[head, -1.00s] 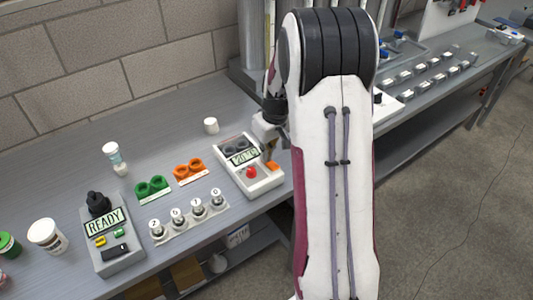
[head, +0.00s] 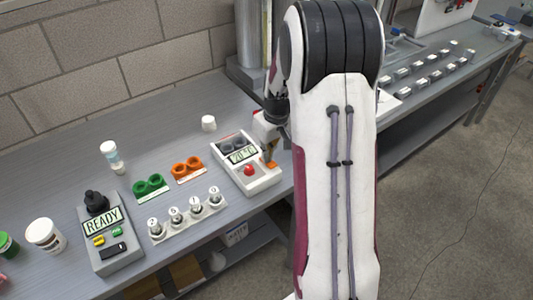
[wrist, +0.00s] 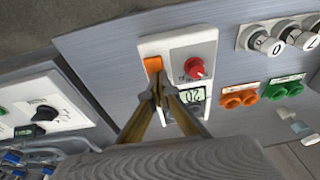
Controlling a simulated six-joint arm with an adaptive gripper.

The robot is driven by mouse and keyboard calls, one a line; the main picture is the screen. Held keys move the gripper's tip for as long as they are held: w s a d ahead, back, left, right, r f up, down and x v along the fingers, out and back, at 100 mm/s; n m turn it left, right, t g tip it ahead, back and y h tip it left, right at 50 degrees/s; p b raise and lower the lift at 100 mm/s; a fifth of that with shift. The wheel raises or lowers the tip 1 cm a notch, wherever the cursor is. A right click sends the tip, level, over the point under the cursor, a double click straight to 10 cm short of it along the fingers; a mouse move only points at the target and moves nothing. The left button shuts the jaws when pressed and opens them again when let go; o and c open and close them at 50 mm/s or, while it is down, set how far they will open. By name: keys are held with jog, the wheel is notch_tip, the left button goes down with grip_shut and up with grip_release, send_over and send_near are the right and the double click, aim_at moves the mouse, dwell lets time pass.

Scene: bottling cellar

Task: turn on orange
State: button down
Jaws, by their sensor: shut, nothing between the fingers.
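A white device (head: 259,184) with a small display, a red knob (head: 249,170) and an orange switch (head: 272,164) stands near the bench's front edge. In the wrist view the orange switch (wrist: 153,65) is a small rectangle on the device's panel beside the red knob (wrist: 194,68). My gripper (head: 269,155) is shut and empty, pointing down over the switch end of the device. In the wrist view its fingertips (wrist: 158,84) are right at the edge of the orange switch; I cannot tell whether they touch it. The fingers cover part of the display.
Orange rings (head: 187,168) and green rings (head: 152,187) lie left of the device, with a row of numbered knobs (head: 190,212) in front. A grey box reading READY (head: 117,250), white jars and a white cap (head: 208,123) stand farther left and behind.

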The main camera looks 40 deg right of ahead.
aim_at(273, 166)
jog(key=shift+r, duration=0.1)
notch_tip(273, 166, up, 12)
jog(key=s, duration=0.2)
jog(key=shift+s+f, duration=0.15)
jog(key=shift+f, duration=0.05)
dwell(0.5)
jog(key=shift+d+m, duration=0.1)
jog(key=shift+m, duration=0.2)
dwell(0.4)
jog(key=s+a+r+t, duration=0.1)
jog(key=s+a+r, duration=0.3)
jog(key=s+a, duration=0.7)
jog(key=s+a+r+t, duration=0.2)
jog(key=s+a+r, duration=0.2)
jog(key=s+a, duration=0.7)
jog(key=shift+s+r, duration=0.15)
jog(key=shift+s, duration=0.15)
jog(key=shift+a, duration=0.1)
dwell(2.0)
